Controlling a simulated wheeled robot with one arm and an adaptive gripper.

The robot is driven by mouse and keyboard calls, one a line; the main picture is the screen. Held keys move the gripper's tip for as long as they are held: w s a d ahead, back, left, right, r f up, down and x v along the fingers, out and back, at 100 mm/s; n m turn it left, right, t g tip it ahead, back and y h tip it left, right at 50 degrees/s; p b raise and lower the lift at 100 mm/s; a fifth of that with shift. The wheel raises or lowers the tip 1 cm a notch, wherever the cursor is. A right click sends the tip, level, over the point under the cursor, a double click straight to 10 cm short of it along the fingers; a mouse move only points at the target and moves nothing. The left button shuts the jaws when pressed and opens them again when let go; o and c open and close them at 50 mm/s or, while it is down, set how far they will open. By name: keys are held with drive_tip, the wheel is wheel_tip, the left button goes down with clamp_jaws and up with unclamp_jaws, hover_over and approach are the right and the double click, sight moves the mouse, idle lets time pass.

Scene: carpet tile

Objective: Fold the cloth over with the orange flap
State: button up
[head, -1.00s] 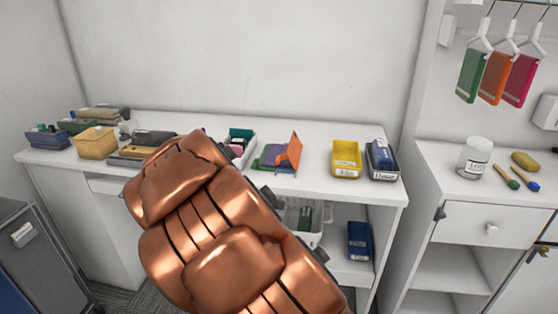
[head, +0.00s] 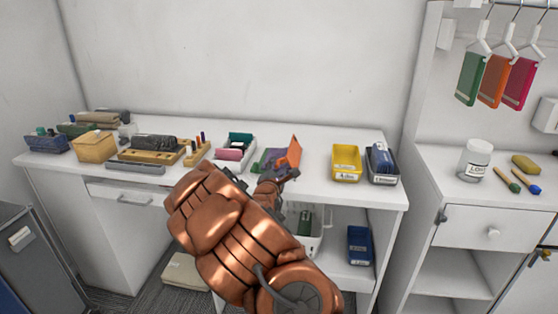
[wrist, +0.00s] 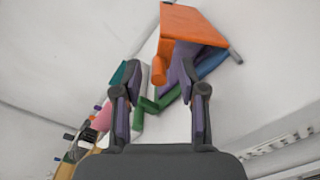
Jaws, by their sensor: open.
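The cloth (head: 271,156) lies on the white desk, with purple and green parts visible in the head view. Its orange flap (head: 294,152) stands up at a tilt on its right side. In the wrist view the orange flap (wrist: 190,25) is ahead of the fingers, with blue, purple and green parts (wrist: 163,97) below it. My gripper (head: 283,177) is at the front of the cloth in the head view. In the wrist view my gripper (wrist: 159,95) is open, its two fingers apart with nothing held between them. I cannot tell whether a finger touches the cloth.
A yellow bin (head: 346,162) and a grey bin with blue contents (head: 381,163) stand right of the cloth. A tray with a pink roll (head: 230,154) stands left of it. Wooden holders (head: 155,155) are further left. The wall is close behind the desk.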

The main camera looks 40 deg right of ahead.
sight(278, 161)
drive_tip(key=shift+p+x, duration=0.45)
drive_tip(key=shift+x, duration=2)
drive_tip(key=shift+r, duration=0.1)
clamp_jaws()
drive_tip(key=shift+w, duration=0.1)
